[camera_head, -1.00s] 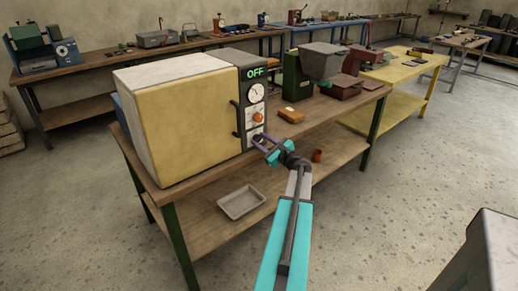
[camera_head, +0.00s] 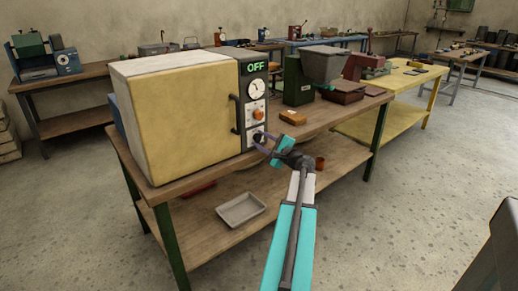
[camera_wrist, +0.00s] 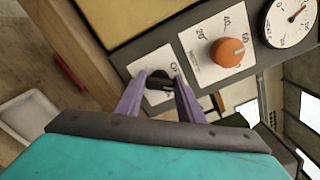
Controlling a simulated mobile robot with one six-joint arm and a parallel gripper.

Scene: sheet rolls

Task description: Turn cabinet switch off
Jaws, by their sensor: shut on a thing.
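The yellow-doored cabinet (camera_head: 180,115) stands on a wooden bench, with a dark control panel on its right side. A green "OFF" shows on its display (camera_head: 257,68). Below are a round dial (camera_head: 256,89), an orange knob (camera_head: 258,114) and, lowest, a black switch knob (camera_wrist: 158,80) on a white plate. My gripper (camera_wrist: 162,86) has its purple fingers shut on this black switch knob in the wrist view. In the head view my gripper (camera_head: 263,141) is at the panel's bottom; it partly hides the switch there. The orange knob (camera_wrist: 228,52) is untouched beside my fingers.
A small orange-brown box (camera_head: 292,117) and a green machine (camera_head: 298,82) sit to the right on the bench (camera_head: 335,115). A grey tray (camera_head: 241,209) and a brown cup (camera_head: 320,163) are on the lower shelf.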

